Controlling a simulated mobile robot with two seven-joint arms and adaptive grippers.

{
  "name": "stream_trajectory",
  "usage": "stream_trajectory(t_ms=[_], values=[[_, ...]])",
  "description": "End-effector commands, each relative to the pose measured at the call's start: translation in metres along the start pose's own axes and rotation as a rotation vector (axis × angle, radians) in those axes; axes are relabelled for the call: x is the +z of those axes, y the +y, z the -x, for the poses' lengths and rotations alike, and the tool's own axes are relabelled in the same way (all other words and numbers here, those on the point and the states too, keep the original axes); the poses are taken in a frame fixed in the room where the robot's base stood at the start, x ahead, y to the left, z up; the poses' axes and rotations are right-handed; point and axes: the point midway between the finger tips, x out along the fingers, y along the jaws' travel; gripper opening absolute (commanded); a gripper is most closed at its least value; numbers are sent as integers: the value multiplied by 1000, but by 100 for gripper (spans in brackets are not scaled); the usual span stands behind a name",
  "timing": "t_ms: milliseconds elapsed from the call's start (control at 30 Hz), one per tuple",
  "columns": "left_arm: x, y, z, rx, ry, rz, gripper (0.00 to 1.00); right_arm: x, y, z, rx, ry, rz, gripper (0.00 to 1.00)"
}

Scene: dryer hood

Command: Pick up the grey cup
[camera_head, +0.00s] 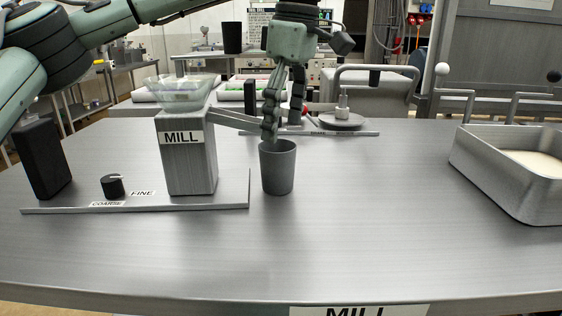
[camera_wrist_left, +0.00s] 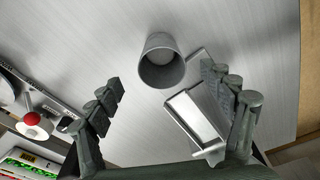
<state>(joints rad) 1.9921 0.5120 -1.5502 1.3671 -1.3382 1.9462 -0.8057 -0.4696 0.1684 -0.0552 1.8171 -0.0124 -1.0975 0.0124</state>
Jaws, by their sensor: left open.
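The grey cup (camera_head: 278,170) stands upright on the metal table, just right of the mill (camera_head: 187,158). In the left wrist view the cup (camera_wrist_left: 162,62) shows its round mouth and looks empty. My left gripper (camera_head: 283,112) is open and points down above the cup, with its fingers near the rim. In the left wrist view its fingers are spread wide, with the cup beyond the gap between them and nothing held. The mill's spout (camera_head: 236,122) reaches toward the cup, its end partly hidden by a finger. My right gripper is not in view.
The mill's base plate (camera_head: 150,207) ends just left of the cup. A pale chute-like part (camera_wrist_left: 194,116) lies close to the right-hand fingers in the left wrist view. A metal tray (camera_head: 515,185) stands at the right. The table is clear in front and right of the cup.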

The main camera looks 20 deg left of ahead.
Motion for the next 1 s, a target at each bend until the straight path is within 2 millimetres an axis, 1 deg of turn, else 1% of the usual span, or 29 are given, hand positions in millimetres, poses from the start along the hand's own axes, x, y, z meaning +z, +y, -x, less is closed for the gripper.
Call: stream_trajectory(t_ms=[33,167,300,400,500,667,767,1000], values=[[0,0,-6,-1,1,-1,81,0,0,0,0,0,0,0],[-3,-2,-22,-2,1,-1,81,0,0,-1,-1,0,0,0],[-5,-2,-44,-2,1,0,81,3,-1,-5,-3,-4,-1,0],[-5,-2,-54,0,0,0,81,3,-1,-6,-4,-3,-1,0],[-4,-2,-58,1,0,1,81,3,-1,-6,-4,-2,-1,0],[-4,-2,-58,1,0,1,81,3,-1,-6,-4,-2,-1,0],[-4,-2,-58,1,0,1,71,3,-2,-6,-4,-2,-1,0],[-4,-2,-58,1,0,0,41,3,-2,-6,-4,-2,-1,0]])
